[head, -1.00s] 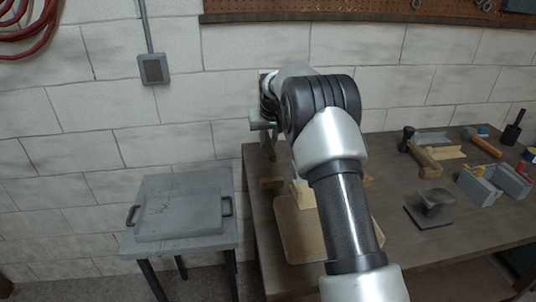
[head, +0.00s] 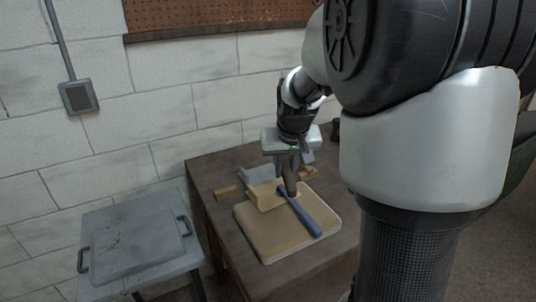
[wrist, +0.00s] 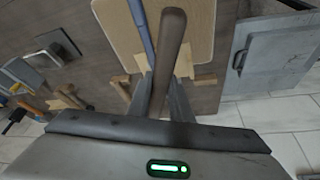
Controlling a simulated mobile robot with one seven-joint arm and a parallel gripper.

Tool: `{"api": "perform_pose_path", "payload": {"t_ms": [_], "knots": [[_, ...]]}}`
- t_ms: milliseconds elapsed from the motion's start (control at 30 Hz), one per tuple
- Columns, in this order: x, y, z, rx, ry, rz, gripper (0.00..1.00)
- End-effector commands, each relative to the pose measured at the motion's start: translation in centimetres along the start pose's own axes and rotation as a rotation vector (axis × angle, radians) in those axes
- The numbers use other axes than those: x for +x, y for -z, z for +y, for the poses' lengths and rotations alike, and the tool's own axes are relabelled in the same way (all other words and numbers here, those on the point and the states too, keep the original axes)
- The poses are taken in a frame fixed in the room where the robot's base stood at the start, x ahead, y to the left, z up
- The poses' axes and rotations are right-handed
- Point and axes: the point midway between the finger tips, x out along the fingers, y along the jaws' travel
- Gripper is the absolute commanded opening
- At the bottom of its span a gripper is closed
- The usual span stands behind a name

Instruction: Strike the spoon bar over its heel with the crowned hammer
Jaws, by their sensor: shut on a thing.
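My gripper (head: 288,158) points down over the wooden board (head: 262,242) and is shut on a brown, round-ended handle (head: 290,184), seemingly the crowned hammer's. In the wrist view the handle (wrist: 171,42) sits between the two fingers (wrist: 163,98) and sticks out beyond them. No hammer head can be made out. A blue bar (head: 305,215), apparently the spoon bar, lies slanted on the board beside the handle. It also shows left of the handle in the wrist view (wrist: 142,28). I cannot tell whether handle and bar touch; the bar's far end is hidden behind the handle and gripper.
A pale wooden block (head: 264,197) stands at the board's back edge, with a grey metal piece (head: 258,174) behind it. A small wooden block (head: 228,192) lies left. A grey side table (head: 135,240) stands left. The wrist view shows a wooden-handled tool (wrist: 37,108) on the bench.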

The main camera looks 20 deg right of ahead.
Motion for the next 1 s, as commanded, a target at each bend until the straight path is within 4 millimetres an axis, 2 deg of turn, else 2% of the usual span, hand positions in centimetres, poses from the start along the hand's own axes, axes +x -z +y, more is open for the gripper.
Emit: {"api": "perform_pose_path", "payload": {"t_ms": [100,200,567,1000], "knots": [[-0.7,-1.3,0.5,0.011,0.0,0.003,0.0],[-0.8,-1.8,0.6,0.015,0.0,0.002,0.0],[-0.7,-1.8,0.6,0.015,0.0,0.003,0.0],[2.8,-3.3,0.6,0.014,0.0,0.003,0.0]]}}
